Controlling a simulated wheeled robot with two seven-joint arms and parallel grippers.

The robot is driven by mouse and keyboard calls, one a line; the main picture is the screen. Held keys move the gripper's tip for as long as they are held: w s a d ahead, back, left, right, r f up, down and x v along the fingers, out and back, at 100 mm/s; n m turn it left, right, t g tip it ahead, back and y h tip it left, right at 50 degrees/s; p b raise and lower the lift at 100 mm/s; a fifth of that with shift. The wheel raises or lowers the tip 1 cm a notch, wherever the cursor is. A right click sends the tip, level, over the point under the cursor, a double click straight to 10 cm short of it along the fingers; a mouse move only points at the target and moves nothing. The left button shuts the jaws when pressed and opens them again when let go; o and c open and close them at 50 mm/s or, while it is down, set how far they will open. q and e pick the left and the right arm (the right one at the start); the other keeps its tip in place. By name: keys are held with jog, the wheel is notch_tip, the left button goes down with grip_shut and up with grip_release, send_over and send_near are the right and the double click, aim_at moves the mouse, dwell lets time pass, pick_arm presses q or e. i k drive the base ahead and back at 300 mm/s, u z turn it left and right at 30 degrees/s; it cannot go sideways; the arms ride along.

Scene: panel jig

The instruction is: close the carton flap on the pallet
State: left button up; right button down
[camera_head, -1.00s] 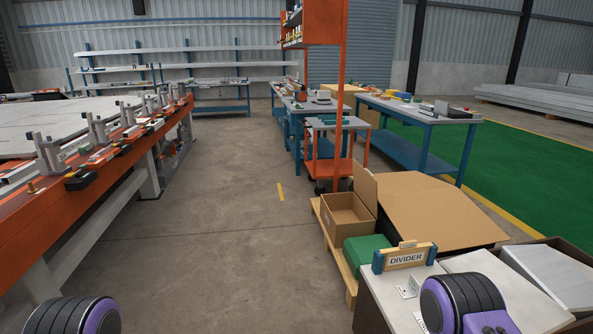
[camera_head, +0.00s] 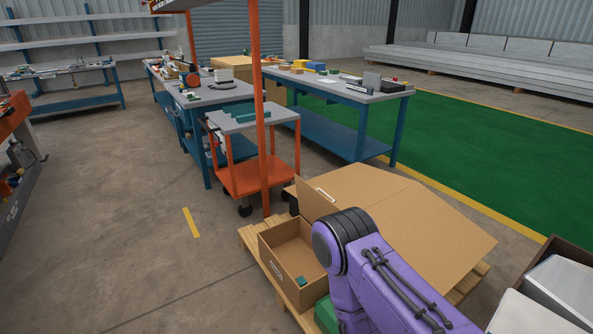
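The open carton (camera_head: 277,275) stands on the wooden pallet (camera_head: 253,241) at the lower middle of the head view. Its brown flap (camera_head: 312,203) is raised at the carton's right/back side, and a pale label shows on it. A small teal item (camera_head: 300,281) shows at the carton's near inner edge. A purple link of my arm covers the carton's right side and part of the pallet. Neither of my grippers shows; I cannot tell whether one is hidden behind the purple link.
Large flat cardboard (camera_head: 420,215) lies right of the carton. A green object (camera_head: 326,314) is partly hidden in front. An orange cart (camera_head: 257,175) stands behind the pallet. A dark-edged bin (camera_head: 540,285) is at lower right. The floor left of the pallet is clear.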

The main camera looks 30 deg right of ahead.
aim_at(313, 205)
jog(key=i, duration=1.85)
jog(key=z, duration=1.15)
